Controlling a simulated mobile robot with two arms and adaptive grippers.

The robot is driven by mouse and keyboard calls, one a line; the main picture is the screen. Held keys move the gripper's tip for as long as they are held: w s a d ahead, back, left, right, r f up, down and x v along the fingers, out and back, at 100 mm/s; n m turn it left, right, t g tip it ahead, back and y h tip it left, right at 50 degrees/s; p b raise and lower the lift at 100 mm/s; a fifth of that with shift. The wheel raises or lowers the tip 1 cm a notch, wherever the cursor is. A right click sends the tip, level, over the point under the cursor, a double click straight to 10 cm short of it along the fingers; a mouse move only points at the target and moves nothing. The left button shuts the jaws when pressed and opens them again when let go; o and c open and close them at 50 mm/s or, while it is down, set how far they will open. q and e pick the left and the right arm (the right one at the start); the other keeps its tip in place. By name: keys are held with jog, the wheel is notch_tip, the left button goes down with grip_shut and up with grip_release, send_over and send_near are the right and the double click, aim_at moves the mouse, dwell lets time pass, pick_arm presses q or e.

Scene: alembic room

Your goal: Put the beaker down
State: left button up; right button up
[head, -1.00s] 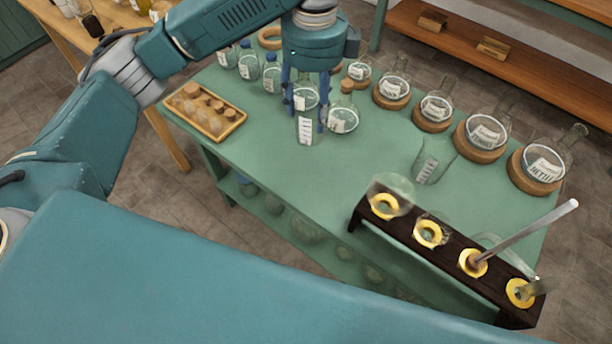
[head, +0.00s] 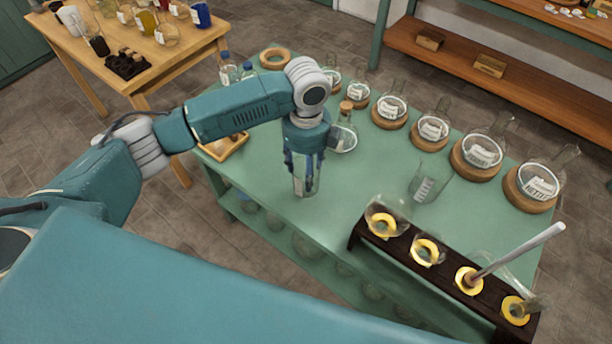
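My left gripper (head: 305,172) points down over the green table (head: 345,200), near its front left edge. Its blue fingers are on both sides of a clear glass beaker (head: 304,189) and shut on it. The beaker is upright; I cannot tell whether its base touches the tabletop. The fingers hide part of its glass. A second clear beaker (head: 428,184) with a white label stands on the table to the right, apart from the gripper. My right gripper is not in view.
A dark rack with yellow rings (head: 445,268) stands at the front right, with a rod leaning out. Flasks on wooden rings (head: 478,155) line the back edge. A corked flask (head: 345,135) is just behind the gripper. A wooden tray (head: 222,148) lies left, partly hidden.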

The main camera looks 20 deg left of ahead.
pick_arm(q)
notch_tip(320, 180, down, 3)
jog(key=shift+f+p, duration=0.2)
jog(key=shift+p, duration=0.1)
jog(key=shift+f, duration=0.55)
jog(key=shift+f, duration=0.2)
jog(key=o, duration=1.3)
